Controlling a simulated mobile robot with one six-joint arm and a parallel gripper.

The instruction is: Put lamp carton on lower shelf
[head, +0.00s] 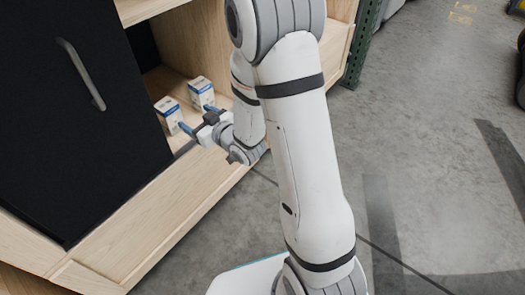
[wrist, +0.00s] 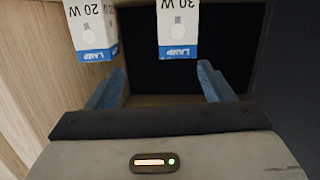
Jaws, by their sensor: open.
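Two small white-and-blue lamp cartons stand apart on a pale wooden shelf (head: 178,87) inside the cabinet: a left carton (head: 168,114) and a right carton (head: 201,92) in the head view. In the wrist view they appear upside down, a carton marked 20 W (wrist: 92,28) at upper left and one marked 30 W (wrist: 178,30) at top centre. My gripper (head: 198,118) is at the cabinet opening, just in front of the cartons. In the wrist view its blue fingers (wrist: 160,86) are spread with nothing between them; the 30 W carton is beyond the gap.
A black door panel (head: 75,100) with a grey handle (head: 82,75) covers the cabinet's left side. A wooden side wall (wrist: 22,80) is close on the left in the wrist view. A green post (head: 362,45) stands right of the cabinet. The concrete floor (head: 430,130) on the right is largely clear.

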